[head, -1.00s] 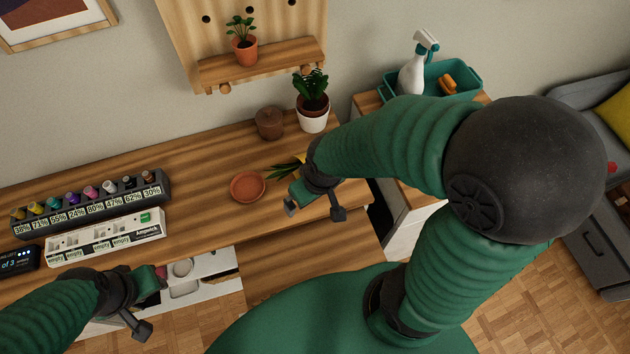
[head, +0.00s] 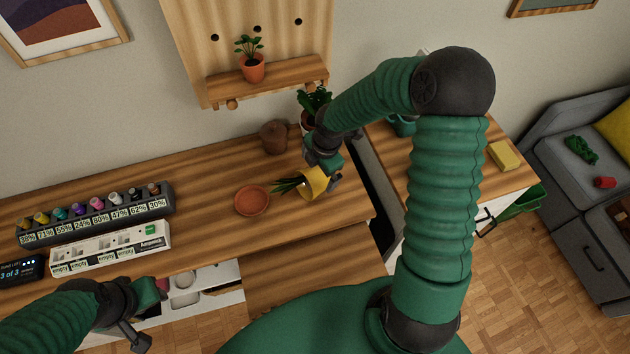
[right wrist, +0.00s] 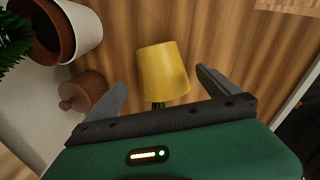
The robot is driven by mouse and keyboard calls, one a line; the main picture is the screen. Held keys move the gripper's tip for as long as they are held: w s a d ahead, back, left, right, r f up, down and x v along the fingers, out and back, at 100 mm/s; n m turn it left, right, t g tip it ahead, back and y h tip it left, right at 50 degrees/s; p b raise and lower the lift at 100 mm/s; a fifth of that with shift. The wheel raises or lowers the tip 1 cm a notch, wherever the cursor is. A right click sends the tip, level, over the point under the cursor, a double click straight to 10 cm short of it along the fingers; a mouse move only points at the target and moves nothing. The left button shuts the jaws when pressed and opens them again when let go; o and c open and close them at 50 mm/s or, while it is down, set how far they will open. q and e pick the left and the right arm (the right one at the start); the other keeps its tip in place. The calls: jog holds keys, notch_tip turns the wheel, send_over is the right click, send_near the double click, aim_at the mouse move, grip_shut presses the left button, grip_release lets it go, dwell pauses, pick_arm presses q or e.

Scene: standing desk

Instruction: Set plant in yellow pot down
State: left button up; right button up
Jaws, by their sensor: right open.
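The yellow pot (head: 314,183) lies tipped on its side on the wooden desk, its green spiky leaves (head: 289,185) pointing left toward a terracotta saucer (head: 252,200). My right gripper (head: 322,170) is open just beside and behind the pot in the head view. In the right wrist view the pot (right wrist: 163,72) shows beyond and between the two spread fingers, with nothing gripped. The plant there is mostly hidden by the gripper body. My left gripper (head: 146,312) is low at the left by the open drawer, close to a small pink thing; its jaws are unclear.
A brown lidded jar (head: 273,137) and a potted plant partly hidden by my right arm (head: 314,98) stand behind the pot. The bottle rack (head: 95,213) and white tray (head: 110,247) are at left. The desk's right edge is close to the pot.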

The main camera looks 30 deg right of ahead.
aim_at(301, 186)
jog(key=f, duration=0.3)
jog(key=w+f, duration=0.1)
jog(key=f, duration=0.3)
jog(key=shift+w+f+b, duration=0.15)
jog(key=shift+w+b, duration=0.05)
jog(key=shift+b, duration=0.2)
jog(key=shift+s, duration=0.1)
jog(key=shift+c, duration=0.6)
jog(key=c, duration=1.9)
